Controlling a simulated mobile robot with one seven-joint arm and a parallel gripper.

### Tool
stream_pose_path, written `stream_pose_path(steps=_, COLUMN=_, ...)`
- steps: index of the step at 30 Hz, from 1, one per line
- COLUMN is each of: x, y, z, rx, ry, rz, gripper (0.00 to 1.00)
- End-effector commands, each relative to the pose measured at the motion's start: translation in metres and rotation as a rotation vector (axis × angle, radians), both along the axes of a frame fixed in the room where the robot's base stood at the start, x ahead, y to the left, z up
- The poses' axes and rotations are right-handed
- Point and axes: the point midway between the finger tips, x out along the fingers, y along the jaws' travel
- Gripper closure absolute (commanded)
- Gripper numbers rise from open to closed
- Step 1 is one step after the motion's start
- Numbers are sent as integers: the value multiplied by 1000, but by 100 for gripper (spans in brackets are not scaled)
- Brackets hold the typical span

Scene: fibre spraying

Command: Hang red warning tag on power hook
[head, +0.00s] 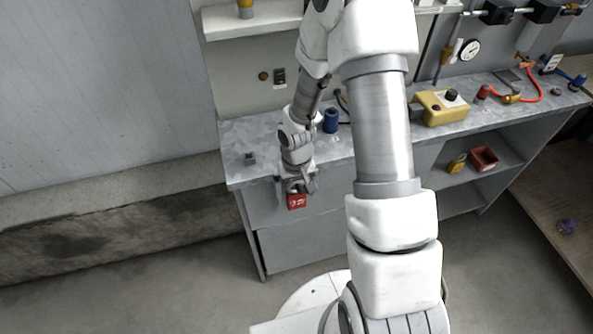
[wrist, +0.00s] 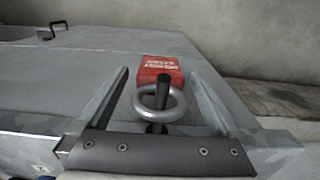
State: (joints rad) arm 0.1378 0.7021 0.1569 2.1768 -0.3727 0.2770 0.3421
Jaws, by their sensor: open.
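The red warning tag (head: 297,201) with white lettering hangs at the front edge of the grey workbench, just below my gripper (head: 296,184). In the wrist view the red tag (wrist: 158,71) shows beyond a silver metal ring (wrist: 178,105). A short black peg (wrist: 162,84) appears to pass through the ring; I cannot tell how it is fixed. My gripper (wrist: 160,80) is open, with one finger on each side of the ring and tag, and gaps show on both sides. The arm and gripper partly hide the area around the peg in the head view.
The bench top (head: 235,134) holds a small dark fitting (head: 250,158), a blue cylinder (head: 330,120) and a yellow control box (head: 443,107). A red bin (head: 483,159) sits on the shelf below. The floor left of the bench is clear.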

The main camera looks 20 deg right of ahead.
Motion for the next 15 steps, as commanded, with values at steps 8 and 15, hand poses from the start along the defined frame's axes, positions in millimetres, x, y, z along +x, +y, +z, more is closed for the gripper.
stream_pose_path(steps=8, x=0, y=-1, z=57, rx=0, ry=-5, rz=-2, gripper=0)
stream_pose_path(steps=15, x=0, y=-1, z=110, rx=-1, ry=-5, rz=-3, gripper=0)
